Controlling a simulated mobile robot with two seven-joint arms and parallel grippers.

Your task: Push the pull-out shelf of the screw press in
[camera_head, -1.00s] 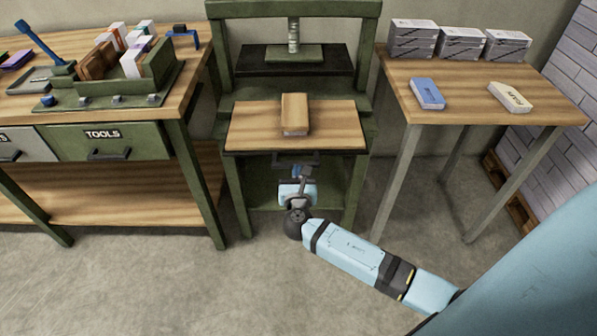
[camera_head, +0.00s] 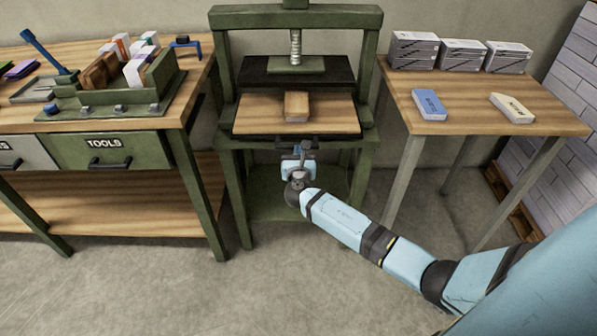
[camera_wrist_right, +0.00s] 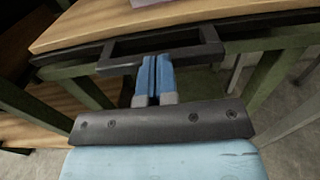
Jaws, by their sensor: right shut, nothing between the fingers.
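The green screw press (camera_head: 228,75) stands in the middle of the head view. Its wooden pull-out shelf (camera_head: 262,113) lies mostly over the press bed, with its front edge near the front of the frame. A brown book block (camera_head: 296,105) lies on the shelf. My right gripper (camera_head: 299,152) is at the handle below the shelf's front edge. In the right wrist view its blue fingers (camera_wrist_right: 154,78) are closed together, with tips at the dark shelf handle (camera_wrist_right: 121,49). Nothing shows between the fingers. Contact with the handle is hard to tell. My left gripper is not in view.
The press plate (camera_head: 297,62) hangs above the back of the shelf. A tool bench (camera_head: 150,118) stands at left. A side table (camera_head: 459,121) at right holds paper stacks (camera_head: 413,49), a blue packet (camera_head: 429,104) and a pale packet (camera_head: 511,108). Grey floor lies in front.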

